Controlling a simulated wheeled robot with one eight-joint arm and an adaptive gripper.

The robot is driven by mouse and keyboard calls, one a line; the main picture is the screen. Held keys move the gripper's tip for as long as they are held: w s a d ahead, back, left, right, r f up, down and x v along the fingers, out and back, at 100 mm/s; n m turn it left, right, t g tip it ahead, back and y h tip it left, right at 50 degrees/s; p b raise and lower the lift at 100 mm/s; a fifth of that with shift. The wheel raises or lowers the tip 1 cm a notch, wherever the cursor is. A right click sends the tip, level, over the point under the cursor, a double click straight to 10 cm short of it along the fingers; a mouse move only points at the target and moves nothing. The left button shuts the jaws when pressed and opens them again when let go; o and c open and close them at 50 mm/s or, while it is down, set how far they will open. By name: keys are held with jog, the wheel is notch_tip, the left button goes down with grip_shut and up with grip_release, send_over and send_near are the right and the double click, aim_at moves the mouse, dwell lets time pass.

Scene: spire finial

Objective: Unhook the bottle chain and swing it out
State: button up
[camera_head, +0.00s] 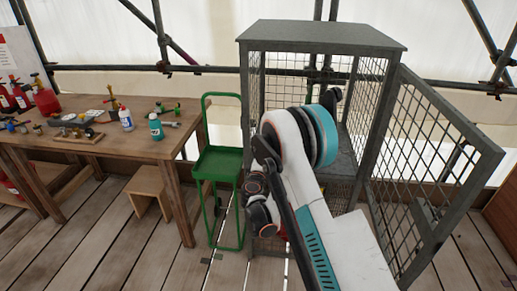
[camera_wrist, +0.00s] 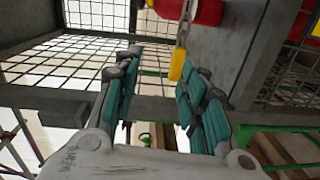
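In the wrist view my gripper (camera_wrist: 158,66) is open, its two teal-padded fingers spread apart. A yellow tab (camera_wrist: 177,64) hangs at the end of a thin chain (camera_wrist: 184,25), between the fingers and closer to the right one. I cannot tell whether it touches that finger. A red bottle (camera_wrist: 206,11) shows at the top edge, behind the chain. The chain's upper end and its hook are out of view. In the head view my arm covers the gripper, the chain and most of the inside of the grey mesh cage (camera_head: 322,34).
The cage door (camera_head: 432,170) stands open to the right. A green trolley (camera_head: 219,163) stands left of the cage. Farther left is a wooden workbench (camera_head: 120,145) with bottles and tools, and a small stool (camera_head: 150,186). Cage bars (camera_wrist: 45,104) run close to the gripper.

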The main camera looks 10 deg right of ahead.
notch_tip(320, 180, down, 4)
jog(key=a+n, duration=0.2)
jog(key=a, duration=0.1)
jog(key=shift+t, duration=0.4)
jog(key=b+x, duration=0.1)
jog(key=x, duration=0.3)
jog(key=b+x, duration=0.1)
jog(key=x, duration=0.2)
jog(key=b+x, duration=0.1)
jog(key=x, duration=0.3)
jog(key=shift+w+d+f, duration=0.2)
jog(key=shift+w+f, duration=0.05)
jog(key=shift+f, duration=0.05)
jog(key=shift+b+x, duration=0.4)
jog(key=shift+x, duration=0.4)
jog(key=shift+r, duration=0.15)
grip_shut()
